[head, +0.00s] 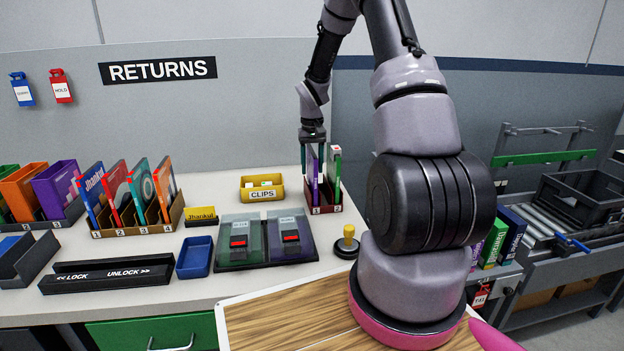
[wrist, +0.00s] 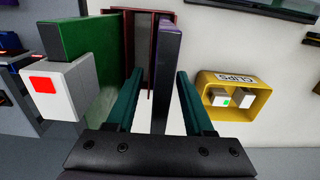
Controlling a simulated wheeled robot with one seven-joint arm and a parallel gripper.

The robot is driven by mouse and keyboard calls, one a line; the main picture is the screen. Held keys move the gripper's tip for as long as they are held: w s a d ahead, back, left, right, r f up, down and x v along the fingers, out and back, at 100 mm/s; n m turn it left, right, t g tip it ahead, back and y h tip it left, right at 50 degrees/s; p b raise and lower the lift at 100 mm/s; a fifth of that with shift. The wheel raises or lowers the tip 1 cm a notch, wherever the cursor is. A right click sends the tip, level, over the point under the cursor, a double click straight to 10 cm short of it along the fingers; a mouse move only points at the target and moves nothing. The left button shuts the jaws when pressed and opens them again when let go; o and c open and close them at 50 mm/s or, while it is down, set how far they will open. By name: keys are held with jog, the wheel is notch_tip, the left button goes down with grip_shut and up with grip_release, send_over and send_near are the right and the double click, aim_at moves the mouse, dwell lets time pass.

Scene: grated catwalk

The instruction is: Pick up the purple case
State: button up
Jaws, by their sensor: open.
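The purple case (head: 314,182) stands upright in the small dark-red rack (head: 325,209) at the counter's back. My gripper (head: 312,162) is over it, pointing down. In the wrist view the case (wrist: 168,65) shows its narrow edge between the two teal fingers of my gripper (wrist: 158,80). The fingers are open, with a gap on each side of the case, wider on the left. A green case (head: 334,176) stands beside it in the same rack, with a white block with a red mark at its top; in the wrist view it (wrist: 92,62) lies outside the left finger.
A yellow clips bin (head: 262,194) stands left of the rack. In front are a clear-lidded two-part tray (head: 265,240) and a yellow-knobbed device (head: 347,243). A larger rack of several cases (head: 135,215) stands further left. The wall is close behind.

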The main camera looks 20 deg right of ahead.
jog(key=shift+f, duration=0.3)
grip_shut()
jog(key=shift+r, duration=0.1)
